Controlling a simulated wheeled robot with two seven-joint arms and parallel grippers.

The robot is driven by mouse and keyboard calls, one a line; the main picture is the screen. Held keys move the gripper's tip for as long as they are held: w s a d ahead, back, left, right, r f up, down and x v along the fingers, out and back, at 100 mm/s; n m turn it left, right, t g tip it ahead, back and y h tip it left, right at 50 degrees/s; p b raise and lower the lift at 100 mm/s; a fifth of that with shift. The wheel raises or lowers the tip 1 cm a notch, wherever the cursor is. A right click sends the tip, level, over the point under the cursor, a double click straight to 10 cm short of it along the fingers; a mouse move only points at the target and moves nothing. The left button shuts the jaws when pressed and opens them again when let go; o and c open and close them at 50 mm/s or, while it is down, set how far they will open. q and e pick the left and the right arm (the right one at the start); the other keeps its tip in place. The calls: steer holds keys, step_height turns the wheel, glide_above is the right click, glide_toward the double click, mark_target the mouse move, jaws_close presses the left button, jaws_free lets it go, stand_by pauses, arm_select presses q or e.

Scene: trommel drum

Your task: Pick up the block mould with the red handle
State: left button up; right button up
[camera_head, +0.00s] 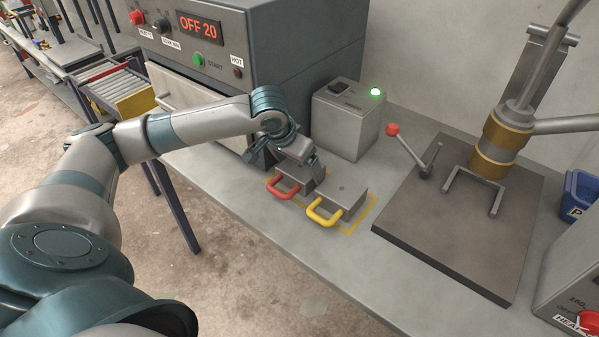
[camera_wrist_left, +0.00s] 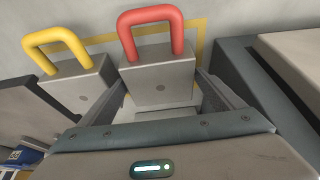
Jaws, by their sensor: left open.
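The block mould with the red handle (camera_head: 284,191) is a grey metal block lying inside a yellow outline on the bench. My left gripper (camera_head: 305,172) is over this block, hiding part of it in the head view. In the left wrist view, the red-handled block mould (camera_wrist_left: 158,82) sits between the open fingers of my left gripper (camera_wrist_left: 160,98), and its handle points away from the palm. I cannot tell whether the fingers touch it. A similar block mould with a yellow handle (camera_head: 346,200) lies just to its right. My right gripper is not in view.
A grey oven-like machine (camera_head: 250,40) reading "OFF 20" stands behind my left arm. A small grey box (camera_head: 345,125) with a green light stands behind the moulds. A press with a dark base plate (camera_head: 440,235) is to the right. The bench front (camera_head: 250,215) is clear.

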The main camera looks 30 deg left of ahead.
mark_target(300, 166)
arm_select(q)
steer(key=shift+w+f, duration=0.15)
steer(key=shift+f, duration=0.3)
steer(key=shift+w+r, duration=0.1)
steer(key=c, duration=1.3)
steer(key=shift+r, duration=0.15)
steer(key=shift+r, duration=0.5)
step_height(300, 166, up, 3)
steer(key=d+r, duration=0.2)
steer(key=d, duration=0.2)
steer(key=w+d+r, duration=0.1)
steer(key=d+r, duration=0.1)
steer(key=d, duration=0.1)
steer(key=d+r+b, duration=0.1)
steer(key=d+r, duration=0.1)
steer(key=d, duration=0.2)
steer(key=shift+w+d+r, duration=0.3)
steer(key=shift+r, duration=0.05)
